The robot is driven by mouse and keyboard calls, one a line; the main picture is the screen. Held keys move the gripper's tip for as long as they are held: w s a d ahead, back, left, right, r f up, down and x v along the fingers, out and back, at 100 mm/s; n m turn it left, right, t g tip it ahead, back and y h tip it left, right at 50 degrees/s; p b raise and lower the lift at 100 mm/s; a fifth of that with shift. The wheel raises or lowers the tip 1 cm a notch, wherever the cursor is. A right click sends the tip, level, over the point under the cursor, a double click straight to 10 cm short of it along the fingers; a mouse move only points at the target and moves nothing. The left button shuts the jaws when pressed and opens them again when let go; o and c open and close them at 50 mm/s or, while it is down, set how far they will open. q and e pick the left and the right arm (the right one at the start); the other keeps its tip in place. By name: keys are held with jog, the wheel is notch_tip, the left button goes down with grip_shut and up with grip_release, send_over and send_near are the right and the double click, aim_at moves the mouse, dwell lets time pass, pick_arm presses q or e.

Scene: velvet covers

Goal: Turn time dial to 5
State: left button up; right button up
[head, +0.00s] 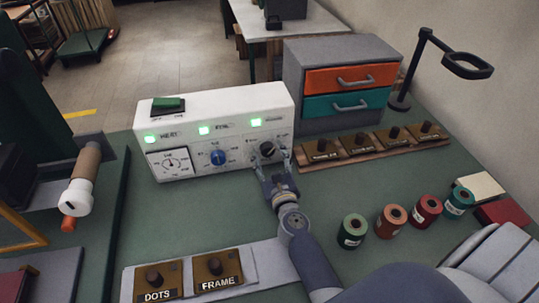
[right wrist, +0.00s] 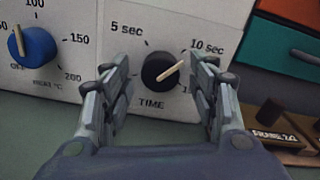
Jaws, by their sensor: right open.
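The black time dial (right wrist: 160,71) is on the right of the white control box (head: 215,108), above the word TIME. Its pale pointer slants up and right, toward the 10 sec side; the 5 sec label is at the upper left. In the head view the dial (head: 267,148) is partly behind my right gripper (head: 270,160). That gripper is open, with one finger on each side of the dial in the right wrist view. I cannot tell whether the fingers touch it. The right finger partly hides the label below 10 sec. My left gripper is not in view.
A blue heat dial (right wrist: 36,47) is left of the time dial. Three green lights glow on the box. A grey drawer unit (head: 293,88) stands close at right, with a row of labelled stamps (head: 369,144) before it. Several foil rolls (head: 391,220) stand near my right arm.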

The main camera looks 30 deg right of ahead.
jog(key=shift+w, duration=0.1)
jog(key=c, duration=1.1)
jog(key=shift+o, duration=0.2)
jog(key=shift+n, duration=0.3)
jog(key=n+p, duration=0.1)
jog(key=n, duration=0.1)
jog(key=shift+r+n, duration=0.1)
jog(key=shift+n, duration=0.2)
jog(key=n+p, duration=0.2)
jog(key=n, duration=0.2)
jog(key=shift+n, duration=0.3)
jog(key=n+p, duration=0.1)
jog(key=n, duration=0.3)
jog(key=shift+p, duration=0.35)
jog(key=shift+f+n+p, duration=0.2)
jog(key=shift+n+p, duration=0.5)
jog(key=shift+n, duration=1.3)
